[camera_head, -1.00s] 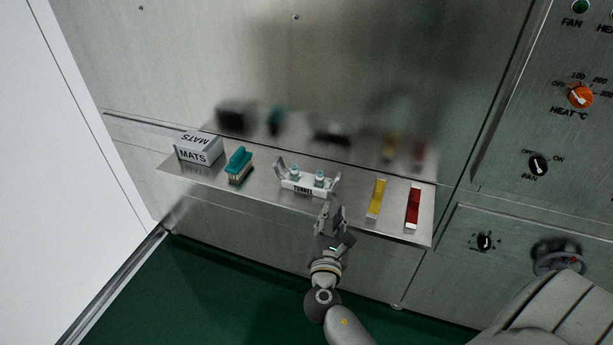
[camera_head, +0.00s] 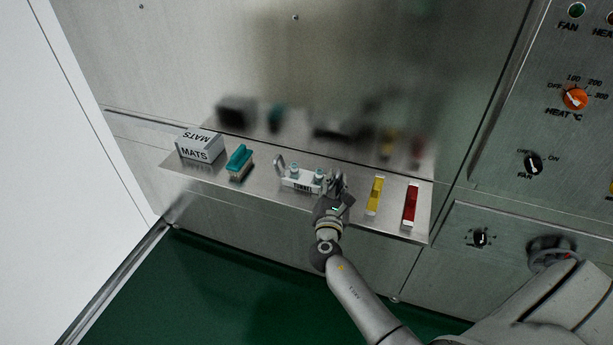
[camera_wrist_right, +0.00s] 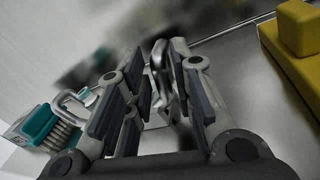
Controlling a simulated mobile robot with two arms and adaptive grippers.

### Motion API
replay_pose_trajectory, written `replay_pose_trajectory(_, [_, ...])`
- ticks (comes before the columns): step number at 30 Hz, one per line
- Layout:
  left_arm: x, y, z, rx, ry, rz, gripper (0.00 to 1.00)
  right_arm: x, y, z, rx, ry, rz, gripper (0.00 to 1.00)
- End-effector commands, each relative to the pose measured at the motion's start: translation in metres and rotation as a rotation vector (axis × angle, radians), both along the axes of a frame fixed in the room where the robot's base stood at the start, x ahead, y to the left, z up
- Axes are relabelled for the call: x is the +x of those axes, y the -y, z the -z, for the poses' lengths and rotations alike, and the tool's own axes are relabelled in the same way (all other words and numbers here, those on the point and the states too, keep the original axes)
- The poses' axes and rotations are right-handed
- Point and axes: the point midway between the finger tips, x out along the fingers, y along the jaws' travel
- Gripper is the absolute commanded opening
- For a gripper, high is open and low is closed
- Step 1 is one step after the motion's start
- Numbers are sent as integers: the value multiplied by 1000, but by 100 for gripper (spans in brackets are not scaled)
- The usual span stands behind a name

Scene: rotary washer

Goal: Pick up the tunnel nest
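The tunnel nest (camera_head: 299,182) is a pale holder marked TUNNEL, with a raised handle at each end and two teal-topped pieces on it. It sits on the metal shelf (camera_head: 262,192). My right gripper (camera_head: 331,188) is at its right end and covers the right handle in the head view. In the right wrist view, the gripper (camera_wrist_right: 158,100) has its fingers apart, with a grey handle (camera_wrist_right: 163,72) of the nest between them. A gap shows beside the handle. The fingers hide most of the nest there. My left gripper is in neither view.
A white MATS box (camera_head: 197,153) and a teal brush (camera_head: 239,161) stand left of the nest. A yellow piece (camera_head: 375,195) and a red piece (camera_head: 410,205) lie to its right. A steel wall rises behind the shelf and reflects these things.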

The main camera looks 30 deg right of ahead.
Motion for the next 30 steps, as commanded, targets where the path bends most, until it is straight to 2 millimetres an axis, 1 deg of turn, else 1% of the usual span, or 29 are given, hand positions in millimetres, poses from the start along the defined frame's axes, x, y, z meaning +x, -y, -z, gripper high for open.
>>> replay_pose_trajectory(3, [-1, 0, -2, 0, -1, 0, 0, 7, 6, 0, -1, 0, 0, 23])
replay_pose_trajectory(11, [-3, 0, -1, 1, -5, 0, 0, 8, 7, 1, -1, -1, 0, 23])
replay_pose_trajectory(16, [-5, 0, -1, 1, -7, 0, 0, 8, 7, 1, 0, 0, 0, 1])
replay_pose_trajectory(17, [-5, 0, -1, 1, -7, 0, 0, 8, 7, 1, 0, -1, 0, 0])
replay_pose_trajectory(30, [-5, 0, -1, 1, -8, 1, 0, 8, 6, -1, 2, 0, 1, 0])
